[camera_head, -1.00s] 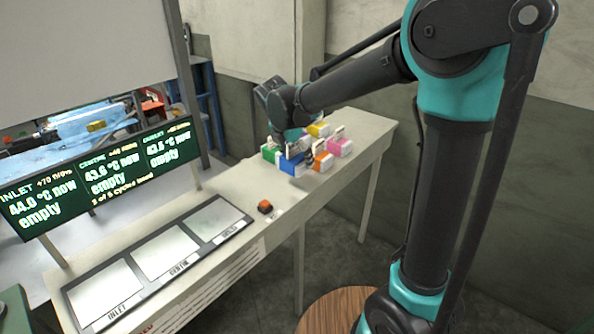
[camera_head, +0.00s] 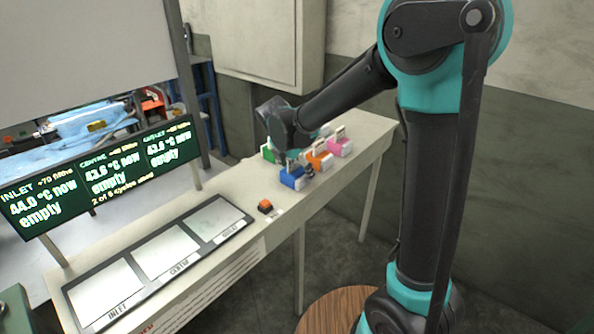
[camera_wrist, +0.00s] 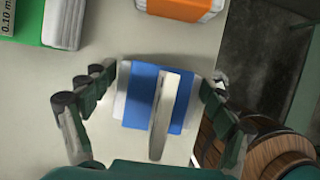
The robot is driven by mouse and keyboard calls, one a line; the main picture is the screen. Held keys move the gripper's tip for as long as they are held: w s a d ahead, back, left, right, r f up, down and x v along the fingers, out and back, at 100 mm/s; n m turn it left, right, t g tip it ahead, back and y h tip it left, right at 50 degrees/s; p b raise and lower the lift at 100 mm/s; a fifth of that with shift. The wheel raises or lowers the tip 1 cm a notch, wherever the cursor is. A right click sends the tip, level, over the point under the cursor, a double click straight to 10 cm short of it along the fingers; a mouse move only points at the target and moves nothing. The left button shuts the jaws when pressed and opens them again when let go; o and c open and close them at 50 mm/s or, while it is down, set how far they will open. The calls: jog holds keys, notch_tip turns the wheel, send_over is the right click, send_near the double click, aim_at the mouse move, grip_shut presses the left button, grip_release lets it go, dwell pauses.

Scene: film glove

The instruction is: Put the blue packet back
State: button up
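The blue packet (camera_head: 292,178) stands on the bench, at the near side of a group of coloured packets. In the wrist view the blue packet (camera_wrist: 178,98) has white ends and a pale upright tab across its middle. My gripper (camera_wrist: 160,75) is open over it, with fingers spread to its left and right and small gaps visible. The tab is not pinched. In the head view my gripper (camera_head: 292,155) is just above the packet, partly hidden by my wrist.
Green (camera_head: 267,153), orange (camera_head: 320,160) and pink (camera_head: 340,148) packets stand close behind and beside it. An orange button (camera_head: 265,207) and three pale plates marked inlet, centre and outlet (camera_head: 220,222) lie nearer. A display (camera_head: 110,172) reads empty for all three.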

aim_at(288, 174)
jog(key=shift+o, duration=0.5)
jog(key=shift+r, duration=0.35)
jog(key=v, duration=1.2)
jog(key=s+d+f+m+y, duration=0.1)
jog(key=s+d+f+m, duration=0.2)
jog(key=d+f+m, duration=0.4)
jog(key=s+d+f+m, duration=0.2)
jog(key=d+m, duration=0.4)
jog(key=d, duration=0.3)
jog(key=s+d+f+m+y, duration=0.1)
jog(key=s+d+f+m, duration=0.8)
jog(key=s+m, duration=0.3)
jog(key=f+m, duration=0.1)
jog(key=m, duration=0.2)
jog(key=shift+d+t+y, duration=0.35)
jog(key=shift+t+y, duration=0.05)
jog(key=shift+r, duration=0.1)
